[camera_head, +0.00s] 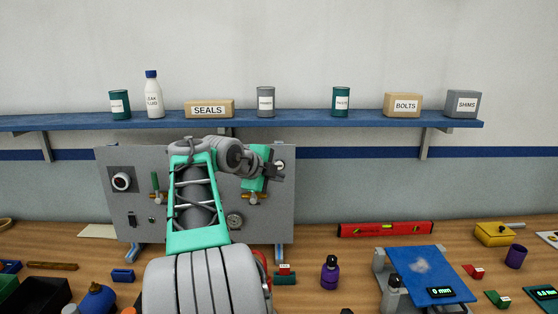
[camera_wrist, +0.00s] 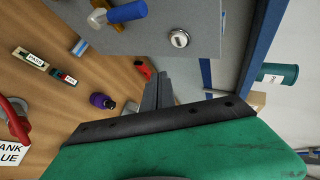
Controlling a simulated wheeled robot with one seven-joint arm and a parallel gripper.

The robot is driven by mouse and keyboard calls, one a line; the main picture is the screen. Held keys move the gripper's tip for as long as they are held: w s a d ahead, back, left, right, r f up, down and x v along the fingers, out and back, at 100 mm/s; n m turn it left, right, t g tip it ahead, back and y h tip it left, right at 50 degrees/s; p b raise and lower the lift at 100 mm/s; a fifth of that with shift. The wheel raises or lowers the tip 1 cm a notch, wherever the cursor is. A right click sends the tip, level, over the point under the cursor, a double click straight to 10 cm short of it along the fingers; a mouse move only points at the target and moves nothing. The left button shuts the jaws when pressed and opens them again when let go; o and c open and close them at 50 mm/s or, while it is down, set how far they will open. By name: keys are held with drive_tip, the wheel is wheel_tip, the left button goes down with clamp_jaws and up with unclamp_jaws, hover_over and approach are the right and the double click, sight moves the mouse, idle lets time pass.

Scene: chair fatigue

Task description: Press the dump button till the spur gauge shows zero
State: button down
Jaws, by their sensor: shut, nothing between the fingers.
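A grey panel (camera_head: 130,172) stands on the bench behind my arm. A small silver round fitting, likely a push button, sits near the panel's upper right corner; it shows more clearly in the wrist view (camera_wrist: 179,39). My gripper (camera_head: 279,172) is shut and empty in front of the panel's upper right part. In the wrist view its fingertips (camera_wrist: 157,76) are apart from the fitting. I cannot tell which gauge is the spur gauge. My arm hides the panel's middle.
A blue-handled valve (camera_wrist: 127,12) juts from the panel near my gripper. A blue shelf (camera_head: 310,120) runs above. A purple bottle (camera_head: 330,272) stands on the bench.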

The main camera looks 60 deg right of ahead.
drive_tip(key=shift+w+d+p, duration=0.3)
drive_tip(key=shift+w+d, duration=0.05)
drive_tip(key=shift+d, duration=0.35)
drive_tip(key=shift+w+d+p, duration=0.35)
drive_tip(key=shift+d, duration=0.3)
drive_tip(key=shift+w+d+p, duration=0.3)
drive_tip(key=shift+w+d, duration=0.05)
drive_tip(key=shift+d, duration=0.35)
idle(0.4)
drive_tip(key=shift+w+d, duration=0.2)
drive_tip(key=shift+d, duration=0.2)
drive_tip(key=shift+w+d, duration=0.15)
drive_tip(key=shift+d, duration=0.15)
idle(0.5)
drive_tip(key=shift+s+a+b, duration=0.35)
drive_tip(key=shift+a+b, duration=0.35)
drive_tip(key=shift+b, duration=0.1)
